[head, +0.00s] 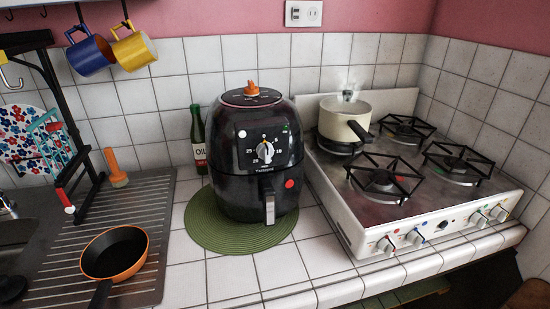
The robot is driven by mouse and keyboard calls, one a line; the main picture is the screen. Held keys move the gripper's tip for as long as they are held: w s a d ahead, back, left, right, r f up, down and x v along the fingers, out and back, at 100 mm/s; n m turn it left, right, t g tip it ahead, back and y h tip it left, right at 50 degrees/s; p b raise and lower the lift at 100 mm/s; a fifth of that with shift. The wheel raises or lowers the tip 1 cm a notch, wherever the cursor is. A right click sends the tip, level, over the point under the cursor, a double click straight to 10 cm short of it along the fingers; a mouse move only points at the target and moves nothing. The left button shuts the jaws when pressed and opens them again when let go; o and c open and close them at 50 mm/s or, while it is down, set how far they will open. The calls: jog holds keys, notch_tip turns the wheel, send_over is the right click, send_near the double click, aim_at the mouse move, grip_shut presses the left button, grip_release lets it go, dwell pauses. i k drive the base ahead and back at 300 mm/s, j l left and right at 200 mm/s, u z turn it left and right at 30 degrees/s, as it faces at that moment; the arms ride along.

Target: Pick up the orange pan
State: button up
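The orange pan (115,254) sits upright on the grey ribbed drainboard at the lower left in the head view. Its inside is black and its rim and outer side are orange. Its dark handle points toward the bottom edge of the picture and is cut off there. Nothing touches the pan from above. My gripper does not show in this view.
A black air fryer (258,160) stands on a green round mat (225,240) right of the pan. A black rack (75,130) stands behind it, near an orange-handled brush (116,168). A cream pot (343,118) sits on the white stove (345,215). Mugs hang above.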

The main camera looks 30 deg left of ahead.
aim_at(115, 256)
jog(key=u, duration=2.1)
jog(key=j+u, duration=0.25)
jog(key=j, duration=0.4)
jog(key=j+u, duration=0.3)
jog(key=j, duration=0.3)
